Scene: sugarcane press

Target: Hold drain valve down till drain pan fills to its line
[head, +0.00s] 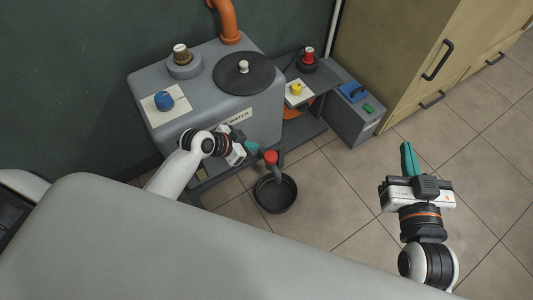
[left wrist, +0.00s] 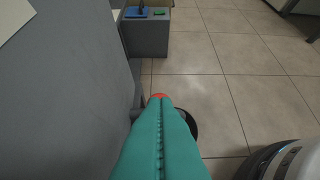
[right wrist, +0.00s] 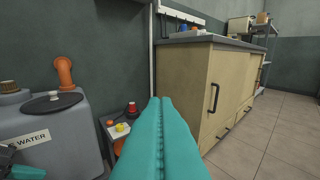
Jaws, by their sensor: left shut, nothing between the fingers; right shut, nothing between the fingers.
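The drain valve (head: 271,157) is a red-topped lever on a dark spout at the front of the grey water tank (head: 205,85). The black drain pan (head: 276,194) sits on the floor below it; its fill line and contents are too dark to tell. My left gripper (head: 252,147) is shut just left of the red top; I cannot tell whether it touches. In the left wrist view, a bit of the red top (left wrist: 158,96) shows past the fingertips and the pan's rim (left wrist: 192,124) shows behind them. My right gripper (head: 408,158) is shut and empty over open floor.
The tank top carries a blue knob (head: 164,100), a brown-capped port (head: 181,55) and a black lid (head: 244,72). A side shelf holds a yellow button (head: 296,89) and a red knob (head: 308,55). A grey box (head: 352,117) and wooden cabinet (head: 415,45) stand right. Floor in front is clear.

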